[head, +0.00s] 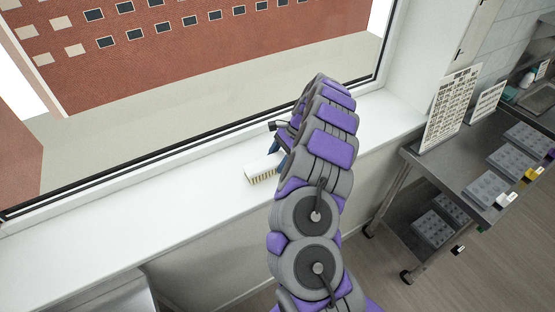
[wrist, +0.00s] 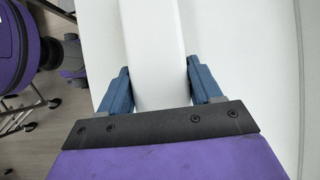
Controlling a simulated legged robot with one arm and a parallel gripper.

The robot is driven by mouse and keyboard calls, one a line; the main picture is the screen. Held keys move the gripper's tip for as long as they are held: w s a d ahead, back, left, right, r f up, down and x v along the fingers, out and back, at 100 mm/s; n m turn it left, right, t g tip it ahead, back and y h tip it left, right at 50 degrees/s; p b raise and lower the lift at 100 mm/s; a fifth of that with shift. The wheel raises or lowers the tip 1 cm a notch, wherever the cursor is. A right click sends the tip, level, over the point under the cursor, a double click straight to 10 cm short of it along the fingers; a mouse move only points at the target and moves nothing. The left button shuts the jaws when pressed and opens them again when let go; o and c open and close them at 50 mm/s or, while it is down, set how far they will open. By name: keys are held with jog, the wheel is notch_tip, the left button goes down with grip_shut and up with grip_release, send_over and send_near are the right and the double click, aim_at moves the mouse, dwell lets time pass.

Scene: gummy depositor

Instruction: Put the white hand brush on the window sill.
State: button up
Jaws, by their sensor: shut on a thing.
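The white hand brush (head: 262,168) is at the window sill in the head view, its pale bristles facing the near left. Part of it is hidden behind my arm. The white window sill (head: 150,205) runs below the window. My gripper (wrist: 160,88) is shut on the brush, with a blue finger on each side of its white body (wrist: 155,50) in the wrist view. The brush looks to be on or just above the sill; I cannot tell whether it touches.
The window frame (head: 200,152) borders the sill at the back. The sill is clear to the left. At the right stands a metal cart (head: 440,175) with grey moulds (head: 488,188) and upright printed cards (head: 452,105).

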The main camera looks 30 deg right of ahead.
jog(key=o, duration=0.6)
jog(key=shift+a, duration=0.2)
jog(key=o, duration=0.4)
jog(key=shift+a, duration=0.45)
jog(key=shift+d+r, duration=0.35)
jog(key=shift+d, duration=0.15)
jog(key=p+v, duration=0.1)
jog(key=v, duration=1)
jog(key=shift+r+p, duration=0.15)
jog(key=shift+p, duration=0.2)
jog(key=s+a+r+n+g, duration=0.1)
jog(key=s+a+r+n, duration=0.25)
jog(key=a+r, duration=0.45)
jog(key=s+a+r+n+g, duration=0.15)
jog(key=a+r+n, duration=0.35)
jog(key=a, duration=0.6)
jog(key=s+a+r+n+h, duration=0.3)
jog(key=s+a+n, duration=0.35)
jog(key=s, duration=0.75)
jog(key=s+f+n+h, duration=0.1)
jog(key=s+f, duration=0.1)
jog(key=s, duration=0.5)
jog(key=s+f+h, duration=0.1)
jog(key=s, duration=0.6)
jog(key=s+d+f+n+t+h, duration=0.1)
jog(key=s+f, duration=0.1)
jog(key=s, duration=0.5)
jog(key=shift+s+f+n+h, duration=0.1)
jog(key=shift+f+n+h, duration=0.2)
jog(key=shift+f, duration=0.05)
